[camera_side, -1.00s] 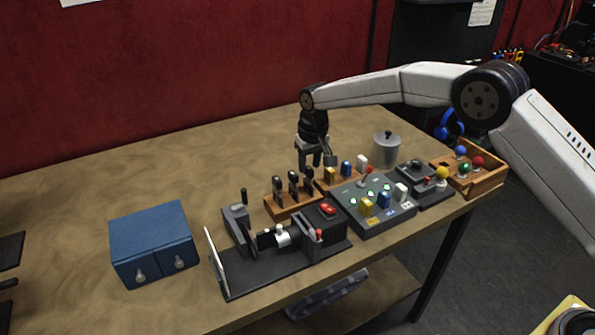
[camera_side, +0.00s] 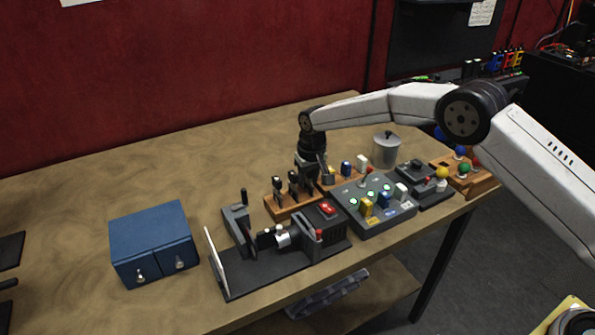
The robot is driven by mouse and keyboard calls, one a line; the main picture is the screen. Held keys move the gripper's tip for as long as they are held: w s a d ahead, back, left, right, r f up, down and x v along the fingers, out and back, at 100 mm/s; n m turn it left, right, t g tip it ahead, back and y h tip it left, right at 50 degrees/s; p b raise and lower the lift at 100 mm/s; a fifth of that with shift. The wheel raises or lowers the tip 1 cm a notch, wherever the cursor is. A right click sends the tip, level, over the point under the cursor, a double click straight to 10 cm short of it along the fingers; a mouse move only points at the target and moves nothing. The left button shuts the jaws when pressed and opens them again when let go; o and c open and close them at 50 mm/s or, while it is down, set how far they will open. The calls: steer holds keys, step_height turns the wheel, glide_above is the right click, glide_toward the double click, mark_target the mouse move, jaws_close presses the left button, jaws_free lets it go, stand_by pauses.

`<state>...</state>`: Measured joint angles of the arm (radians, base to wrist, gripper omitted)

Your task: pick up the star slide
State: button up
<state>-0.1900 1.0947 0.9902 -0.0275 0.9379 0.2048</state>
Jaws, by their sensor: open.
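Several dark upright slides stand in a wooden rack (camera_side: 285,209) at the middle of the table. The left slide (camera_side: 277,188) and the middle slide (camera_side: 293,183) show clearly. The right slide (camera_side: 307,184) is partly covered by my gripper. The marks on the slides are too small to read, so I cannot tell which is the star slide. My gripper (camera_side: 313,177) is open and points down at the right end of the rack, low around or just beside the right slide. Whether it touches that slide cannot be told.
A black projector (camera_side: 325,217) with a red button stands in front of the rack. A grey panel (camera_side: 377,218) with colored buttons is to the right. A lidded metal can (camera_side: 386,151) stands behind. A blue cabinet (camera_side: 152,236) is at left. The table's back left is clear.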

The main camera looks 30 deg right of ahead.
jaws_close()
steer(key=shift+r, duration=0.2)
stand_by(0.3)
steer(key=shift+r, duration=1.55)
steer(key=s+d+r, duration=0.2)
steer(key=s+r, duration=0.7)
steer(key=s, duration=0.4)
steer(key=shift+s+r, duration=0.3)
steer(key=shift+s, duration=0.1)
steer(key=shift+d, duration=0.1)
